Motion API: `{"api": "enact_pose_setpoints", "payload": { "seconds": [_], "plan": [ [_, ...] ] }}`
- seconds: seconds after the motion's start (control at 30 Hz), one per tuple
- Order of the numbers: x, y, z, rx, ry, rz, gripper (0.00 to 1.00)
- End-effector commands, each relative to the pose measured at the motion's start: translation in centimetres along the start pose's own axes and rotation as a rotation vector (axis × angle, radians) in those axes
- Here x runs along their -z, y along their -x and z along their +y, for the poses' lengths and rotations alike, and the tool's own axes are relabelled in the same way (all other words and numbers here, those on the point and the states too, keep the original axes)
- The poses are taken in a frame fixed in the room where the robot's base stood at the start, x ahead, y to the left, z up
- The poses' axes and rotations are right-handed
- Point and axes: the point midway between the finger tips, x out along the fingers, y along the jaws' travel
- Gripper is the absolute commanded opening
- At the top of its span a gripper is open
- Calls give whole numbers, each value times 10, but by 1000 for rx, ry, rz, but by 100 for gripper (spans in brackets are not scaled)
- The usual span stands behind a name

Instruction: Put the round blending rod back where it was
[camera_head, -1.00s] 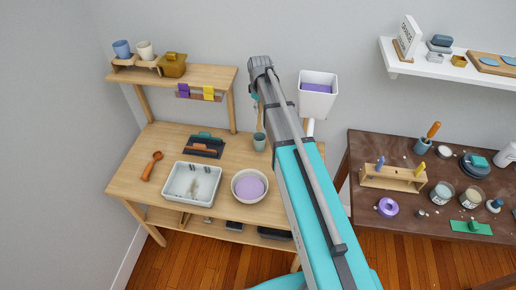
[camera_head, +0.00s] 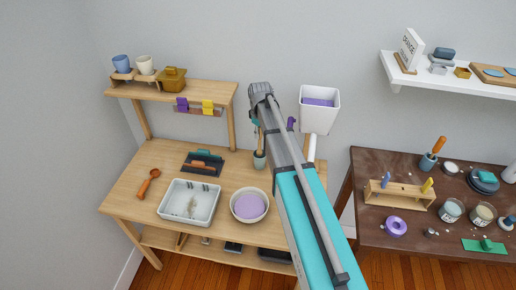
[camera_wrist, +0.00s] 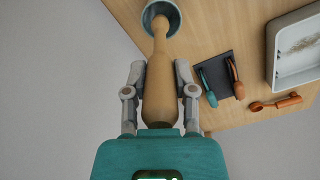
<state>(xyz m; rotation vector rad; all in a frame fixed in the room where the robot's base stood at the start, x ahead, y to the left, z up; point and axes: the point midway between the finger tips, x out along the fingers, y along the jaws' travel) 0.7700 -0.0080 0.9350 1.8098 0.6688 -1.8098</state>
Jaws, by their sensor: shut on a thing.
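The round blending rod (camera_wrist: 158,100) is tan wood with a thick handle, and it lies between the two fingers of my gripper (camera_wrist: 158,74) in the wrist view. My gripper is shut on its handle. The rod's far end reaches into the mouth of a grey-green cup (camera_wrist: 174,14); whether it touches the bottom is hidden. In the head view the cup (camera_head: 260,161) stands on the light wooden bench, and my arm partly covers the rod (camera_head: 262,142) above it.
On the bench (camera_head: 140,190) lie a white tray (camera_head: 172,217), a bowl with lilac content (camera_head: 249,218), trowel-like tools (camera_head: 204,168) and an orange spoon (camera_head: 148,184). A white wall bin (camera_head: 318,121) hangs right of my arm. A dark table (camera_head: 365,160) stands at right.

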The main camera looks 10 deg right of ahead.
Motion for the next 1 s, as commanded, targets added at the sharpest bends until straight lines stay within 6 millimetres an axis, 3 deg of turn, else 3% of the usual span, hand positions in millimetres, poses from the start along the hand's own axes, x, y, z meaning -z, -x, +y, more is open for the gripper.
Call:
{"api": "enact_pose_setpoints", "payload": {
  "seconds": [0.13,0.7,1.0],
  "plan": [
    [0,-15,0,0,0,0,0],
    [-1,-19,1,0,-2,0,0],
    [-1,-40,1,0,-2,0,0]
  ]
}}
